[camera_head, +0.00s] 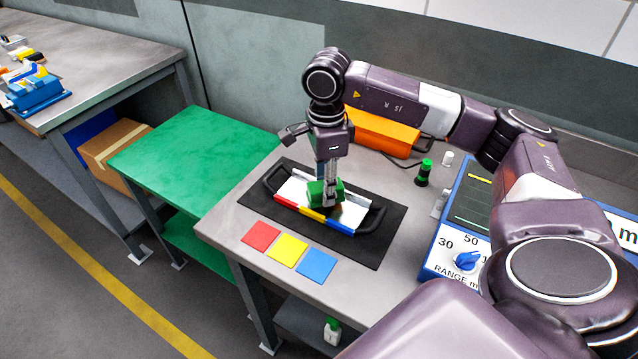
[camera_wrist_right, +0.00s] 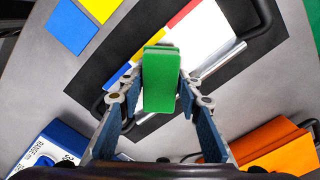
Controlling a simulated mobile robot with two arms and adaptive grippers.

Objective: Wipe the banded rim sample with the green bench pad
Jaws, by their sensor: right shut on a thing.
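The banded rim sample (camera_head: 292,191) is a pale metal piece with red, yellow and blue bands along its front edge and black handles at its ends. It lies on a black mat (camera_head: 378,249) on the grey bench. My right gripper (camera_head: 328,193) is shut on the green pad (camera_head: 316,194) and holds it over the middle of the sample, near the yellow and blue bands. In the wrist view the green pad (camera_wrist_right: 160,80) sits between the fingers and covers part of the sample (camera_wrist_right: 206,30). I cannot tell if pad and sample touch. My left gripper is not in view.
Red (camera_head: 261,236), yellow (camera_head: 288,250) and blue (camera_head: 316,266) squares lie in front of the mat. A blue-framed meter (camera_head: 455,261) stands right, an orange case (camera_head: 381,135) behind, a green-capped bottle (camera_head: 424,172) between. A green table (camera_head: 190,150) adjoins at left.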

